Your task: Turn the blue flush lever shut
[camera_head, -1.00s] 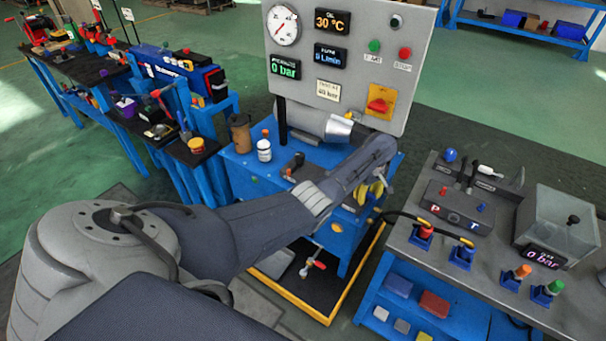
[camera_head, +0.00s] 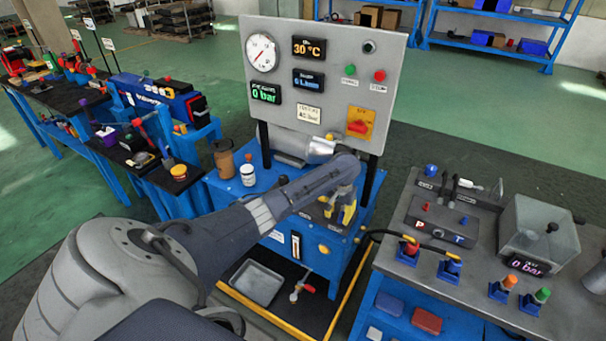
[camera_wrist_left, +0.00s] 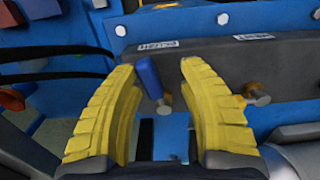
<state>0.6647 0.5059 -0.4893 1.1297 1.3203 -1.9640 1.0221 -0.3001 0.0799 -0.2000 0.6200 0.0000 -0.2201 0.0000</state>
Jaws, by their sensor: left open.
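The blue flush lever (camera_wrist_left: 150,78) shows in the left wrist view as a short blue handle at a metal stub, in front of a dark block (camera_wrist_left: 220,58). It stands slightly tilted between the two yellow fingers of my left gripper (camera_wrist_left: 158,85), nearer the left finger. The gripper is open, and I see no clear contact with the lever. In the head view my left gripper (camera_head: 339,210) reaches down at the front of the blue power unit (camera_head: 265,213). The lever cannot be made out there. My right gripper is not in view.
A second metal stub (camera_wrist_left: 255,93) sits beside the right finger. The grey gauge panel (camera_head: 283,110) rises behind the arm. The grey bench (camera_head: 400,255) with hoses and couplings stands right. A grey tray (camera_head: 257,283) and a red-handled valve (camera_head: 308,288) are below.

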